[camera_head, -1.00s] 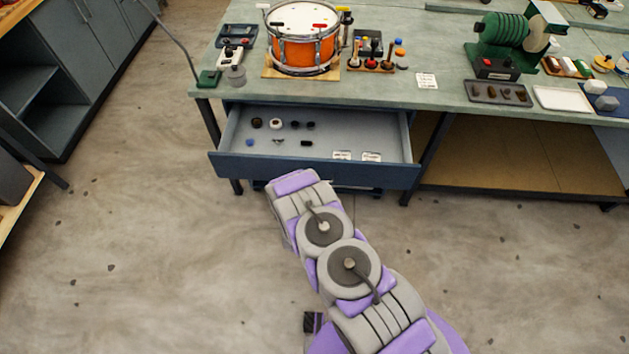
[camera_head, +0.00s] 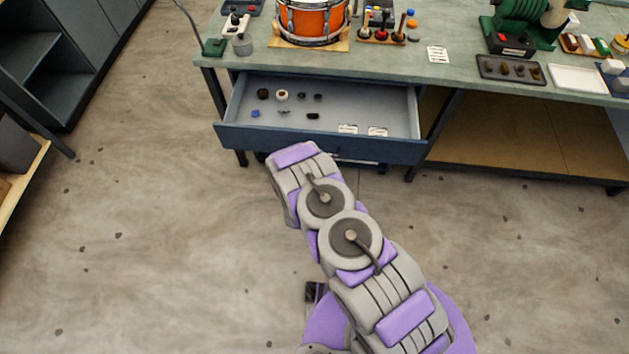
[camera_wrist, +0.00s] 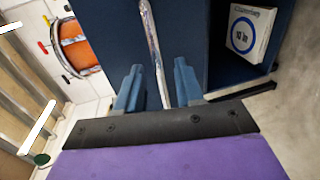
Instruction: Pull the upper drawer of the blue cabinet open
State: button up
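The upper drawer (camera_head: 365,101) of the blue cabinet is pulled out from under the bench, its inside showing in the head view. Its dark blue front (camera_head: 235,134) faces me. In the wrist view, the drawer front (camera_wrist: 183,28) fills the middle, and a slim silvery handle bar (camera_wrist: 152,45) runs between my fingers. My gripper (camera_wrist: 158,86) has two blue fingers standing apart on either side of the bar, with a gap visible; firm contact does not show. In the head view my gripper is hidden under my arm, which ends just below the drawer front.
Small parts and white labels (camera_head: 348,129) lie in the drawer. An orange drum (camera_head: 312,22) and tools stand on the bench top (camera_head: 440,75). A white box (camera_wrist: 243,35) lies beyond the drawer front in the wrist view. The floor (camera_head: 150,250) around my arm is clear.

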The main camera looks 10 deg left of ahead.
jog(key=p+v, duration=0.1)
jog(key=v, duration=1.4)
jog(key=shift+s+p, duration=0.15)
jog(key=shift+p, duration=0.25)
jog(key=w+a+r+m+g, duration=0.4)
jog(key=a+r+m+g, duration=0.35)
jog(key=m, duration=0.25)
jog(key=s+d+r+m+g+y, duration=0.1)
jog(key=d+r+g, duration=0.1)
jog(key=r, duration=0.5)
jog(key=s+d+r+m+g+y, duration=0.1)
jog(key=r+g, duration=0.1)
jog(key=r, duration=0.5)
jog(key=s+d+r+m+g, duration=0.2)
jog(key=s+d+r+g, duration=0.1)
jog(key=s+d+r, duration=0.85)
jog(key=s+d+r+m+g+h, duration=0.1)
jog(key=s+d+r+m, duration=0.1)
jog(key=s+d+r, duration=0.3)
jog(key=s+d+r+m+g+h, duration=0.1)
jog(key=s+d+r, duration=0.4)
jog(key=s, duration=0.7)
jog(key=shift+d+r+m+g, duration=0.2)
jog(key=shift+d+m+g, duration=0.3)
jog(key=shift+d, duration=0.7)
